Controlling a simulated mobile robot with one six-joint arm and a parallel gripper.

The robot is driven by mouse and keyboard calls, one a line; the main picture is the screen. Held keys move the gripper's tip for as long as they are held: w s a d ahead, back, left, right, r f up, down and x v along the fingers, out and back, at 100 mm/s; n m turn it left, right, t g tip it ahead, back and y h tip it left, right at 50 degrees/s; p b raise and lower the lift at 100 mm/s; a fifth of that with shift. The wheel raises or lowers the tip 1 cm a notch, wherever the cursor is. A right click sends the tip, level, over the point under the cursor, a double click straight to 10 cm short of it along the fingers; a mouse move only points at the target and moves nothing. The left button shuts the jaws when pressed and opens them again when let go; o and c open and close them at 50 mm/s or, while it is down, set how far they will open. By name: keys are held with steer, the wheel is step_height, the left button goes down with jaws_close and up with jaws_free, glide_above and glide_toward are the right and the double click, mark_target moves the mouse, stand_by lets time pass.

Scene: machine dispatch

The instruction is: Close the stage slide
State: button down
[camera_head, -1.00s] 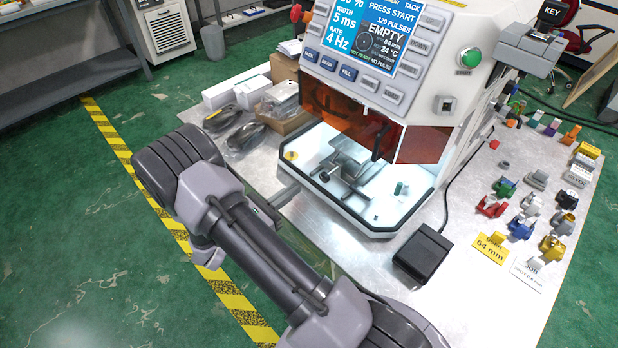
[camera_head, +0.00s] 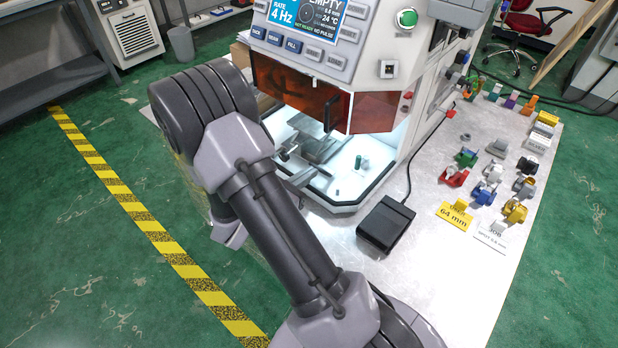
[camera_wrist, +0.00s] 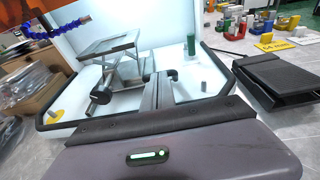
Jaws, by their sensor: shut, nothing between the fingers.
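The stage, a grey metal plate on a crossed-leg lift with a dark round knob, stands in the lit white bay of the machine. It shows in the wrist view (camera_wrist: 108,46) and partly behind my arm in the head view (camera_head: 318,124). I cannot tell clearly how far its slide is out. My gripper (camera_wrist: 160,78) shows in the wrist view as two dark fingers held together, empty, pointing into the bay to the right of the knob. I cannot tell whether they touch anything.
An orange window (camera_head: 300,95) with a dark handle hangs over the bay. A small green cylinder (camera_wrist: 191,45) stands on the bay floor. A black pedal (camera_head: 385,223) lies on the table at the right. Several coloured clamps (camera_head: 484,192) stand farther right.

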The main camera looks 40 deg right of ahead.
mark_target(318, 167)
steer(key=shift+d, duration=0.3)
steer(key=x, duration=0.3)
steer(key=shift+d+r, duration=0.2)
steer(key=shift+d, duration=0.15)
steer(key=shift+w+r, duration=0.1)
steer(key=shift+r, duration=0.05)
